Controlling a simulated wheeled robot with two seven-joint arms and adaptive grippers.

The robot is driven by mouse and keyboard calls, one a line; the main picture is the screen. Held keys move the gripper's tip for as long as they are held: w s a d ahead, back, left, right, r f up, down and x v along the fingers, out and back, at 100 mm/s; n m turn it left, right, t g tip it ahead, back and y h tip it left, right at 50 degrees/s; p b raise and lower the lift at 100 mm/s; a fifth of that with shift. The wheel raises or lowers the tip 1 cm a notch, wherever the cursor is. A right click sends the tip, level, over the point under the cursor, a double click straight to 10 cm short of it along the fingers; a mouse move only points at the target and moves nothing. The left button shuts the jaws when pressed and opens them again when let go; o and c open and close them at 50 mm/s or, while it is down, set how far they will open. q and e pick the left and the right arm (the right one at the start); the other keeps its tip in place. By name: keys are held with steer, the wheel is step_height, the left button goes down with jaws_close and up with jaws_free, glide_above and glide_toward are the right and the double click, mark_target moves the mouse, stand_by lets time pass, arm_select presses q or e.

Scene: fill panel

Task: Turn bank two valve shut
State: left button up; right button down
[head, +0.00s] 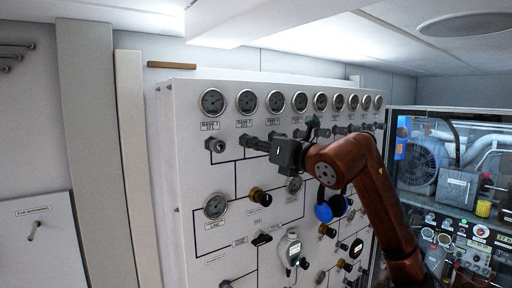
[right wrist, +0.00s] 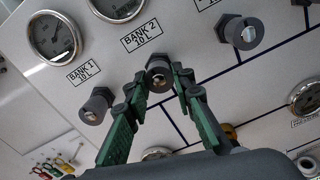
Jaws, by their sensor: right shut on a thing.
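The bank two valve (right wrist: 159,69) is a dark round knob on the panel, just below the "BANK 2 10 L" label (right wrist: 141,36). My right gripper (right wrist: 161,82) has its two green-padded fingers on either side of this knob and is shut on it. In the head view, my right gripper (head: 258,145) reaches in from the right to the upper row of valves and its fingers mostly hide the knob. The fingers hide part of the knob's sides in the wrist view. My left gripper is not in view.
The bank one valve (right wrist: 97,105) sits close to the left of the gripped knob. Another valve (right wrist: 242,32) is to the right. A row of gauges (head: 275,101) runs above.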

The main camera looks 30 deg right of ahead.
steer(key=shift+m, duration=0.4)
steer(key=c, duration=1.6)
jaws_free()
steer(key=s, duration=0.8)
steer(key=s+d, duration=0.1)
steer(key=s, duration=0.3)
